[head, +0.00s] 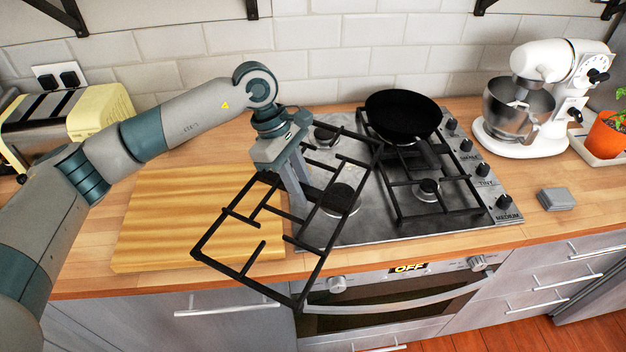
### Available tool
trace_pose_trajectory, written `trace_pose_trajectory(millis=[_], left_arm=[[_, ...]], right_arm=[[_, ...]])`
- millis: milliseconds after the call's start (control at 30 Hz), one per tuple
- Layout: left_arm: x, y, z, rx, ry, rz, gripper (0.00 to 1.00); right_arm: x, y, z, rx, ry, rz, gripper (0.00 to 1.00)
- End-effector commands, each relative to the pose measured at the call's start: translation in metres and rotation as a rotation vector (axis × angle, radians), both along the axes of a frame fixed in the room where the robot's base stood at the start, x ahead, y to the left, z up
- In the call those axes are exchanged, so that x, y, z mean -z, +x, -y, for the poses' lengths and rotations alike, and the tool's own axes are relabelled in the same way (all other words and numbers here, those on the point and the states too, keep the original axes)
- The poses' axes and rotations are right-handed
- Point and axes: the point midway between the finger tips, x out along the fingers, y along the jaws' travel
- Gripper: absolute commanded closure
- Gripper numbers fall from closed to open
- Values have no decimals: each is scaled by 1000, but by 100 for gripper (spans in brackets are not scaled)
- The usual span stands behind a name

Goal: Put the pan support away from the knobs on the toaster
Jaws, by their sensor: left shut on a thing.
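My left gripper (298,196) points down over the left side of the steel hob (358,222) and is shut on a black pan support (237,214). This pan support is tilted, lifted off the hob on its left side, and reaches over the cutting board and the counter's front edge. A second black pan support (437,212) lies on the hob's right side, near the knobs (483,170) along the right edge. The cream toaster (98,110) stands on the counter at the back left, partly behind my left arm. My right gripper is not in view.
A black frying pan (402,114) sits on the back right of the hob. A wooden cutting board (160,235) lies left of the hob. A white stand mixer (540,95), a plant pot (606,137) and a small grey box (556,199) stand on the right. The oven (400,300) is below.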

Motion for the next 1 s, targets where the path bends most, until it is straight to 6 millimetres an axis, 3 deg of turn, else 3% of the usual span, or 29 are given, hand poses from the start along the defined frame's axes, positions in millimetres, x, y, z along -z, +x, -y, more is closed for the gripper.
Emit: trace_pose_trajectory(millis=[267,600,800,1000], left_arm=[[6,-34,-48,397,3,1,100],[9,-91,-116,947,1,-10,100],[8,-113,-139,1133,-10,-22,100],[8,-119,-145,1184,-15,-27,100]], right_arm=[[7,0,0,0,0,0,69],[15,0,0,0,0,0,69],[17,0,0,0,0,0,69],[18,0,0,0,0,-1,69]])
